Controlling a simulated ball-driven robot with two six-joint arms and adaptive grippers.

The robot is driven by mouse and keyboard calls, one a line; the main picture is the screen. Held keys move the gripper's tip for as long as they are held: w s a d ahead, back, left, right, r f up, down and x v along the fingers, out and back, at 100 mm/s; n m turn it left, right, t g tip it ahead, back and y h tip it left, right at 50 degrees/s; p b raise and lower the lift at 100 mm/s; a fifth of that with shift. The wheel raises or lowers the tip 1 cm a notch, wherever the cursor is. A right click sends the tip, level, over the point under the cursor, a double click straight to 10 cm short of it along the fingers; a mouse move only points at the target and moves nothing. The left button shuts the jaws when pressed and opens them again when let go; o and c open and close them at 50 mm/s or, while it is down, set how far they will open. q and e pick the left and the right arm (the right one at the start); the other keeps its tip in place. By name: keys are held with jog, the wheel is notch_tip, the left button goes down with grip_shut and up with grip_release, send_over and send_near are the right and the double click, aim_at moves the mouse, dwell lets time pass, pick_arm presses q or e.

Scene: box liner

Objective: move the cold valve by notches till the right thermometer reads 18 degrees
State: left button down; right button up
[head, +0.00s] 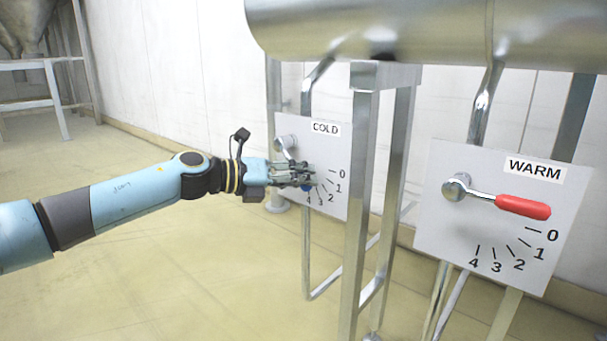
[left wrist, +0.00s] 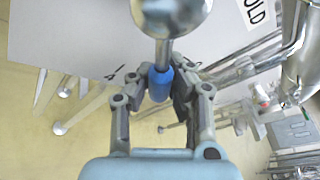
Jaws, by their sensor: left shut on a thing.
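The cold valve has a metal lever with a blue grip (head: 306,187), on a white panel marked COLD (head: 333,150) with notches 0 to 4. My left gripper (head: 304,176) reaches it from the left and covers most of the lever. In the left wrist view the blue grip (left wrist: 160,82) sits between the fingers of my left gripper (left wrist: 160,92), which is shut on it. The lever slants downward, its blue end close to the 4 mark; the exact notch is partly hidden. No thermometer shows. My right gripper is not in view.
To the right, the warm valve's red grip (head: 523,207) lies just above the 0 mark on the WARM panel (head: 440,215). A metal frame post (head: 361,230) stands between the panels. A large steel pipe (head: 420,28) runs above.

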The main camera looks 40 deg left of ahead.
pick_arm(q)
jog(key=c, duration=1.2)
grip_release()
jog(key=shift+o, duration=0.2)
jog(key=v, duration=0.7)
jog(key=shift+s, duration=0.15)
jog(key=shift+a+r, duration=0.1)
